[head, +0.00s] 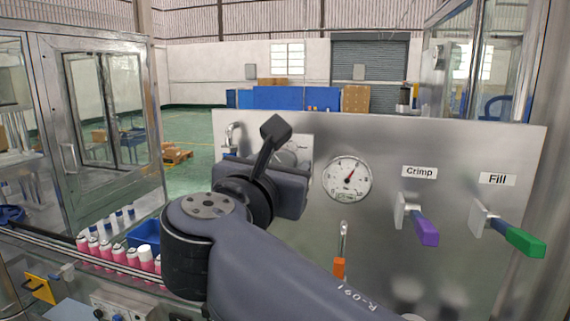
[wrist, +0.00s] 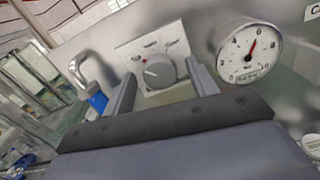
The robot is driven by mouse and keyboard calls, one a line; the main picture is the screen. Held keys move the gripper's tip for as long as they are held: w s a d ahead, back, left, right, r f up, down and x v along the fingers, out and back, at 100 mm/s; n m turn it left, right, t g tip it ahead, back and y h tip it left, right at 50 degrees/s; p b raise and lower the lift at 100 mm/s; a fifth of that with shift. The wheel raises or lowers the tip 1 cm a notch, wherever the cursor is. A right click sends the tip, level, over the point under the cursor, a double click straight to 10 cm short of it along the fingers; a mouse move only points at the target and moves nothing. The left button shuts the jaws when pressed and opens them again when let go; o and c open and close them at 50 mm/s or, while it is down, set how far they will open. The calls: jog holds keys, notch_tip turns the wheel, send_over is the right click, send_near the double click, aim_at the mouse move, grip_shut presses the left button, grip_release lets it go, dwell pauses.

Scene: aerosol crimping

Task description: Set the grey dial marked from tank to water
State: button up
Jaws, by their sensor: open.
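The grey dial (wrist: 158,72) sits on a pale label plate (wrist: 136,50) on the metal panel in the wrist view. A red pointer mark shows on the dial's left part. The labels around it are too small to read. In the head view the dial (head: 287,158) is mostly hidden behind my gripper and wrist. My gripper (wrist: 161,82) is open, with one finger on each side of the dial in the wrist view. It holds nothing. I cannot tell whether the fingers touch the dial.
A pressure gauge (head: 347,180) is right of the dial. A blue-handled tap (wrist: 96,100) is left of it. An orange-handled lever (head: 340,266), a purple Crimp lever (head: 424,230) and a green Fill lever (head: 522,240) project from the panel (head: 385,250). Several pink cans (head: 120,256) stand at lower left.

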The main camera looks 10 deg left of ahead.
jog(key=c, duration=1)
jog(key=shift+o, duration=0.2)
jog(key=shift+f+m+b, duration=0.1)
jog(key=shift+m+b, duration=2.7)
jog(key=shift+m, duration=1.6)
